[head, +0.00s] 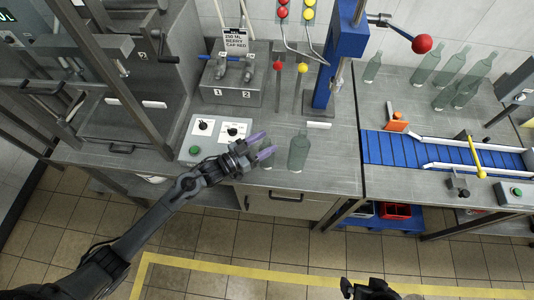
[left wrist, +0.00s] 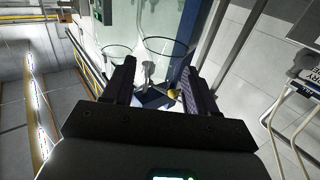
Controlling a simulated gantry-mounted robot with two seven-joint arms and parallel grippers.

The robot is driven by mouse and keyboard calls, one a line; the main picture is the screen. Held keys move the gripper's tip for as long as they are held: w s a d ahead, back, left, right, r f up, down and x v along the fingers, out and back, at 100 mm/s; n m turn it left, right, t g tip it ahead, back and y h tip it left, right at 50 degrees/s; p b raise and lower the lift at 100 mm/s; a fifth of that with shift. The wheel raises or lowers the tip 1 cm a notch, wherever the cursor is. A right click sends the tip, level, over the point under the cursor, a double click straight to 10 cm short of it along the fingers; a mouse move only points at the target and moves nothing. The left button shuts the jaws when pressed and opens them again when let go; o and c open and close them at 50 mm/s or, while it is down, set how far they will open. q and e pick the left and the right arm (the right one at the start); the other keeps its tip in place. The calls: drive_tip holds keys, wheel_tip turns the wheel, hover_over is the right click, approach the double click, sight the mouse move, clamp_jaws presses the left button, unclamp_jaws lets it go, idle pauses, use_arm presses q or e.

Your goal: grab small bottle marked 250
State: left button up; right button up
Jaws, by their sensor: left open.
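A clear greenish glass bottle (head: 299,152) stands upright on the grey bench. A smaller glass shape (head: 267,163), perhaps a second bottle, shows faintly behind my left gripper's fingers. No 250 mark is readable on either. My left gripper (head: 266,145) is open, its purple-grey fingers at the smaller shape and left of the clear bottle. In the left wrist view, clear glass outlines (left wrist: 167,42) show beyond and between the open fingers (left wrist: 155,85); contact cannot be told. My right gripper (head: 368,288) is at the bottom edge, its jaws unclear.
A sign (head: 236,40) reading 250 ML BERRY CAP RED stands above a two-station fixture (head: 232,85). A control panel (head: 217,138) lies left of my gripper. A blue conveyor (head: 400,150) and several larger bottles (head: 425,66) are at right. The bench front near the bottle is clear.

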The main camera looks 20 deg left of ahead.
use_arm(q)
drive_tip(key=shift+w+d+f, duration=0.1)
drive_tip(key=shift+w+d, duration=0.3)
drive_tip(key=shift+w, duration=0.15)
clamp_jaws()
